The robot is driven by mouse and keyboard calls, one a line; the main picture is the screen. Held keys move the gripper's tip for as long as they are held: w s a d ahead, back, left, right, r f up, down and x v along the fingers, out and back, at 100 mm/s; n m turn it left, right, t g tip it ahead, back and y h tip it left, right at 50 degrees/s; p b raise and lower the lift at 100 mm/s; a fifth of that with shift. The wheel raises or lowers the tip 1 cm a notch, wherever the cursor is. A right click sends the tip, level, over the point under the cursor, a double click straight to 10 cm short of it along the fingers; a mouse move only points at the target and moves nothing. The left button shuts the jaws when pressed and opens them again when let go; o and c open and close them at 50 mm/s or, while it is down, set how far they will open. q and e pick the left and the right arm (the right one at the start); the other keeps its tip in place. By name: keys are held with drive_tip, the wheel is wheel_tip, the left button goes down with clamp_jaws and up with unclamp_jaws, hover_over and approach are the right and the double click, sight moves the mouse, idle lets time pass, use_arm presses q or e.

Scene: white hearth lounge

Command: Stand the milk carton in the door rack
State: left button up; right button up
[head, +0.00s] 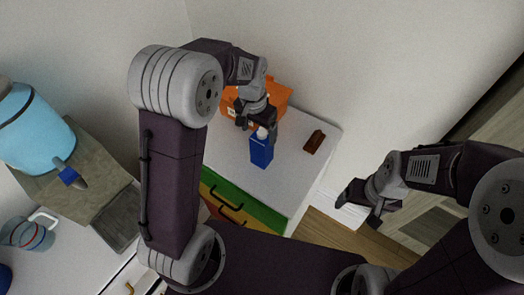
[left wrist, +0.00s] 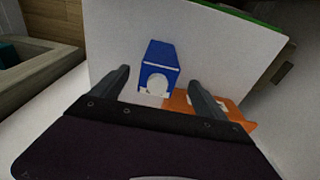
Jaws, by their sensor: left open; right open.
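The milk carton (head: 261,152) is a blue box with a white round cap. It stands on the white top of a cabinet (head: 223,157), and it also shows in the left wrist view (left wrist: 160,54). My left gripper (head: 258,126) is open just over the carton's cap end. In the left wrist view, its fingers (left wrist: 159,82) are spread on either side of the carton, with nothing gripped. My right gripper (head: 359,208) is open and empty, off to the right of the cabinet. I cannot make out a door rack in either view.
An orange box (head: 276,94) stands behind the carton, close to my left gripper. A small brown block (head: 315,141) lies to the right. The cabinet front has green and yellow panels (head: 232,197) with dark handles. A blue dispenser (head: 32,128) and a glass pitcher (head: 27,233) stand at left.

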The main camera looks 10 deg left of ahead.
sight(260, 135)
use_arm(q)
drive_tip(key=shift+w+f, duration=0.15)
drive_tip(key=shift+w, duration=0.15)
drive_tip(key=f, duration=0.2)
drive_tip(key=shift+d+f, duration=0.25)
drive_tip(key=shift+f, duration=0.15)
drive_tip(key=shift+w+f+p, duration=0.2)
drive_tip(key=shift+f+p, duration=0.15)
drive_tip(key=shift+f, duration=0.5)
drive_tip(key=f, duration=0.4)
drive_tip(key=shift+w+d+f, duration=0.15)
drive_tip(key=shift+w+f, duration=0.05)
drive_tip(key=shift+w, duration=0.2)
clamp_jaws()
drive_tip(key=shift+r, duration=0.1)
